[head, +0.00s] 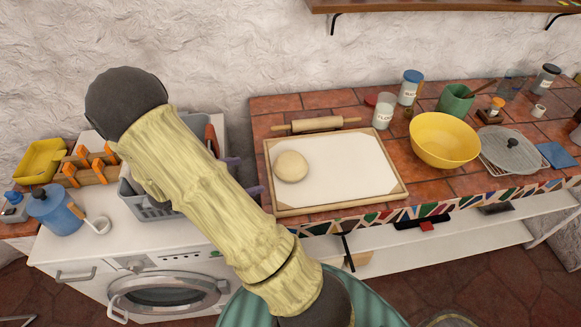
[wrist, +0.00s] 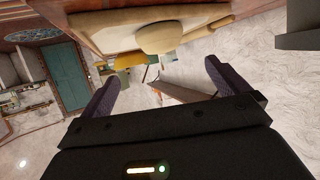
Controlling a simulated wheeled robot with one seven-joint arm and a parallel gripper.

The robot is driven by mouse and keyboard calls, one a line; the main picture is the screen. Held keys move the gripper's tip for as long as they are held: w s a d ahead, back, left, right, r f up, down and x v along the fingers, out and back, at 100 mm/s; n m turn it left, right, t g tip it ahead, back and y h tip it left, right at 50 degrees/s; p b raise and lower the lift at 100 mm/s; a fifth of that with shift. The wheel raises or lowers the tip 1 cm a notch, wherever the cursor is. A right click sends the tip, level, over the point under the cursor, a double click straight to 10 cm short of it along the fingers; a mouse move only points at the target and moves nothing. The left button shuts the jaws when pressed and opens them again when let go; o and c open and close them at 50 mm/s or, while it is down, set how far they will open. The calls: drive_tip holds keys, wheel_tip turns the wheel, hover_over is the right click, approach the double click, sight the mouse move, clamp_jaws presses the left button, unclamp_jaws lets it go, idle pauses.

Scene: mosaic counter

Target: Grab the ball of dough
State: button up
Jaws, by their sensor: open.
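A pale round ball of dough (head: 291,166) sits at the left side of a white wood-framed board (head: 350,182) on the tiled counter. My gripper (head: 245,176) is mostly hidden behind my arm in the head view; its dark purple fingertips show just left of the board. In the wrist view my gripper (wrist: 159,76) is open, its fingers spread with nothing held between them. The dough (wrist: 160,38) appears ahead of the fingers there, apart from them, with the board (wrist: 98,32) beside it.
A rolling pin (head: 316,124) lies behind the board. A flour jar (head: 384,110), a yellow bowl (head: 444,139) and a green pot (head: 456,98) stand to the right. A grey basket (head: 150,205) sits on the washing machine (head: 85,243) at left, partly behind my arm.

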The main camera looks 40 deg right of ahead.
sight(280, 167)
drive_tip(key=p+x, duration=0.1)
drive_tip(key=x, duration=1)
drive_tip(key=shift+d+f, duration=0.15)
drive_tip(key=p+x, duration=0.1)
drive_tip(key=x, duration=0.5)
drive_tip(key=c, duration=1)
